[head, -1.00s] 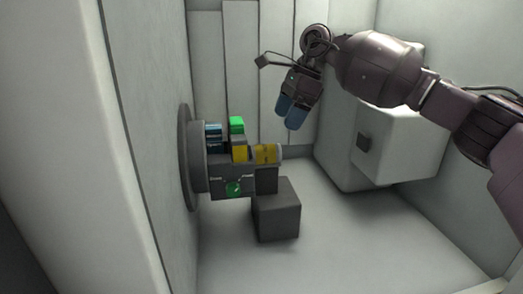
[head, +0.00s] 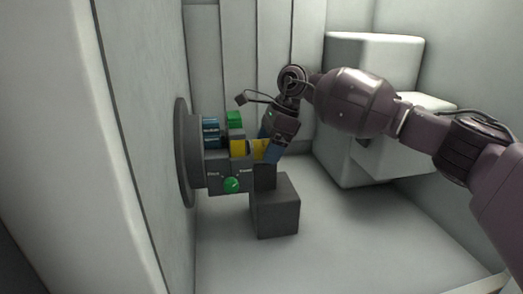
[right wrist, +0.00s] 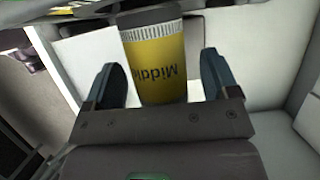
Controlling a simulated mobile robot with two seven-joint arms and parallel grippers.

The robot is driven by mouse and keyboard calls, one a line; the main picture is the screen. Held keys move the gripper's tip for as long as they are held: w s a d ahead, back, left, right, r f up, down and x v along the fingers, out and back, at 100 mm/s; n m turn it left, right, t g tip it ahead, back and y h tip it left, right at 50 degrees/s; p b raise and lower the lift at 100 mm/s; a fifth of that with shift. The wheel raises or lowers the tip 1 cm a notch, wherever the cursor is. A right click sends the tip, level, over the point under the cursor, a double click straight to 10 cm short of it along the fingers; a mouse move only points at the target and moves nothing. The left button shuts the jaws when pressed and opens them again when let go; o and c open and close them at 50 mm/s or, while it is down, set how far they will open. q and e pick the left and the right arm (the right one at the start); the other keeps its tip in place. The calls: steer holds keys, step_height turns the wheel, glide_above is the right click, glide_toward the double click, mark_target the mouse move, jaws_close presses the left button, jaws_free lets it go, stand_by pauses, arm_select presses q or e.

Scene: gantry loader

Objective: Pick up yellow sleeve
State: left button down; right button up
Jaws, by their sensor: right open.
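The yellow sleeve (head: 260,149) sticks out to the right from the grey fixture on the left wall, partly hidden by my gripper in the head view. My right gripper (head: 272,150) is at the sleeve from above. In the right wrist view its blue fingers (right wrist: 160,80) are apart, one on each side of the sleeve, with visible gaps. My left gripper is not in view.
The fixture (head: 218,178) carries a green block (head: 234,119), blue parts (head: 210,125), a yellow block (head: 238,147) and a green knob (head: 231,185). A dark grey box (head: 276,208) stands below. A white box (head: 365,110) is at the back right. Floor at the front is clear.

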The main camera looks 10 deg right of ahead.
steer(key=shift+r, duration=0.1)
steer(key=shift+c, duration=0.2)
steer(key=c, duration=1.2)
steer(key=shift+r, duration=0.1)
steer(key=shift+c, duration=0.5)
